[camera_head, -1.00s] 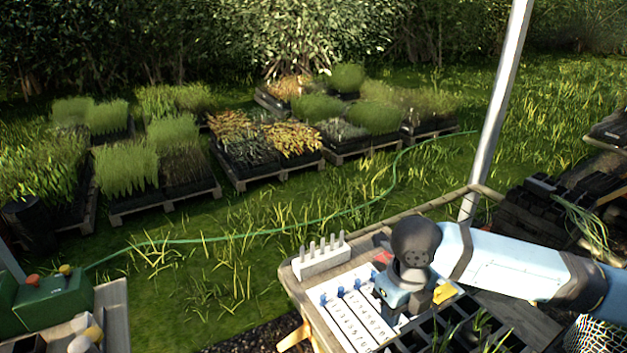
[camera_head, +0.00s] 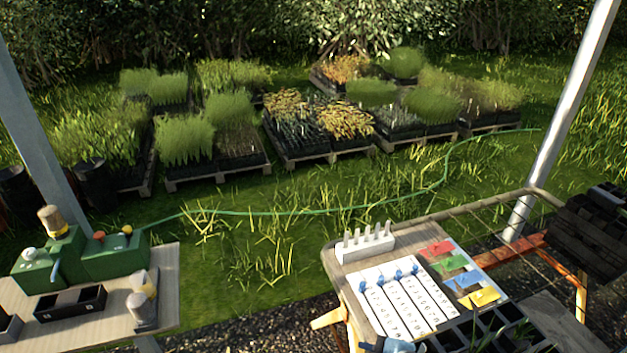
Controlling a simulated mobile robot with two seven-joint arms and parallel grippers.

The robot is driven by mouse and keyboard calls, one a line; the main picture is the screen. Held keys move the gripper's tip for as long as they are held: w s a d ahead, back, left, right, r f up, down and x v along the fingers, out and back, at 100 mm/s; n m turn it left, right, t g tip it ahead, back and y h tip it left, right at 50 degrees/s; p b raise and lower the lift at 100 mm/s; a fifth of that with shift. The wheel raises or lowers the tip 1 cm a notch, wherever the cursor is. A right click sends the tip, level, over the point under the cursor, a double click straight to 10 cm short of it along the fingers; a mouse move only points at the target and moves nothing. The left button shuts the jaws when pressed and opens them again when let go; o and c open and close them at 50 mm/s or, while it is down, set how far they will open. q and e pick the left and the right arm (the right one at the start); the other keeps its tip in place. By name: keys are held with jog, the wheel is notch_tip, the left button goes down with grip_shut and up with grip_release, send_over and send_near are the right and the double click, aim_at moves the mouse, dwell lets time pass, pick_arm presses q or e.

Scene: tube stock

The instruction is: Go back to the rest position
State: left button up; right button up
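Neither gripper's fingers show in the head view. Only a small light-blue and dark piece, which looks like part of my arm, shows at the bottom edge, in front of the potting table (camera_head: 350,300). Whether that arm holds anything is hidden below the picture. My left arm is not in view.
The table carries a white numbered board (camera_head: 400,297) with blue pieces, a pale pegged block (camera_head: 365,246), coloured cards (camera_head: 463,272) and a dark cell tray (camera_head: 455,335). At left, a second table (camera_head: 165,290) bears a green machine (camera_head: 110,257) and a black tray (camera_head: 70,303). A gap separates the tables.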

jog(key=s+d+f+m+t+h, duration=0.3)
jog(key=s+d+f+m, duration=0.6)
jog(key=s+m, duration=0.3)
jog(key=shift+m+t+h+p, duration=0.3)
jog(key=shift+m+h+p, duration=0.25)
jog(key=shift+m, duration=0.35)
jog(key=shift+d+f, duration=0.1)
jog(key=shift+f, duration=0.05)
